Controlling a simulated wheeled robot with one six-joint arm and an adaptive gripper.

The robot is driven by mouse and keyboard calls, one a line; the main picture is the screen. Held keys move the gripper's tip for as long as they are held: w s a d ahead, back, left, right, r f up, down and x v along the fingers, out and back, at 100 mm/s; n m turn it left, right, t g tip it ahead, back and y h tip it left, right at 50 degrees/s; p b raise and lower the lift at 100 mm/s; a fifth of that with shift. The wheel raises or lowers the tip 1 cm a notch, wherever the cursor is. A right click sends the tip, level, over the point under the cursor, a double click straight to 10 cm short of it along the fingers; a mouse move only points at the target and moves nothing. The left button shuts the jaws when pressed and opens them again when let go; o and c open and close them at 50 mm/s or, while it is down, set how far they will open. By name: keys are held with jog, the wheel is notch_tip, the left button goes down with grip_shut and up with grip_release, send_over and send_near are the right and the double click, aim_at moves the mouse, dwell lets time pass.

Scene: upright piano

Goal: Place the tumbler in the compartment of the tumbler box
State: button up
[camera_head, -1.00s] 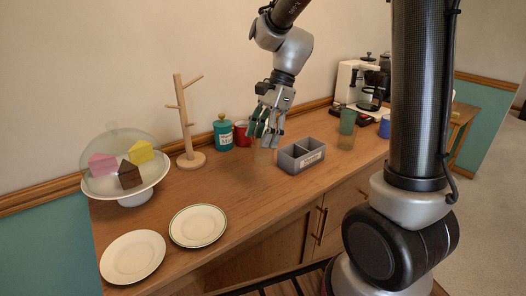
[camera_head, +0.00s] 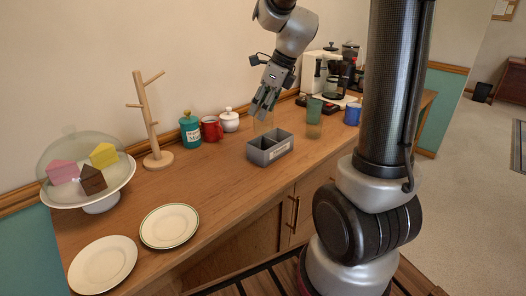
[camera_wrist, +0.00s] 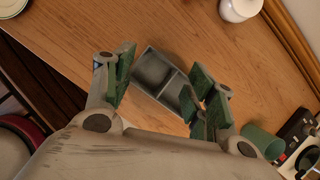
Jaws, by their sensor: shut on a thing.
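The tumbler box (camera_head: 268,157) is a grey open box on the wooden counter, with two compartments and a label on its front. It also shows in the wrist view (camera_wrist: 143,92), below and between my fingers, and both compartments look empty. My gripper (camera_head: 262,110) is above the back of the box, pointing down. It is shut on a see-through tumbler (camera_head: 262,125), which shows only faintly in the head view, above the box's rear rim. In the wrist view my gripper (camera_wrist: 160,90) has its green pads apart, and the clear tumbler is hard to make out between them.
A green tumbler (camera_head: 314,105) and a blue cup (camera_head: 352,114) stand right of the box. A white lidded jar (camera_head: 229,121), red mug (camera_head: 211,129) and teal canister (camera_head: 190,131) stand behind left. A wooden mug tree (camera_head: 148,120) and plates (camera_head: 170,226) are farther left.

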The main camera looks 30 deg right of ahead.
aim_at(263, 134)
notch_tip(263, 134, down, 9)
jog(key=shift+f, duration=0.1)
dwell(0.3)
jog(key=o, duration=1.5)
jog(key=shift+f, duration=0.1)
jog(key=shift+c, duration=0.2)
jog(key=v, duration=1.2)
jog(key=s+r+n+h, duration=0.3)
jog(key=s+n, duration=1.6)
jog(key=n, duration=0.8)
jog(key=shift+s+r+n+t, duration=0.3)
jog(key=shift+s+r+t, duration=0.05)
jog(key=shift+s+t, duration=0.05)
jog(key=shift+a, duration=0.1)
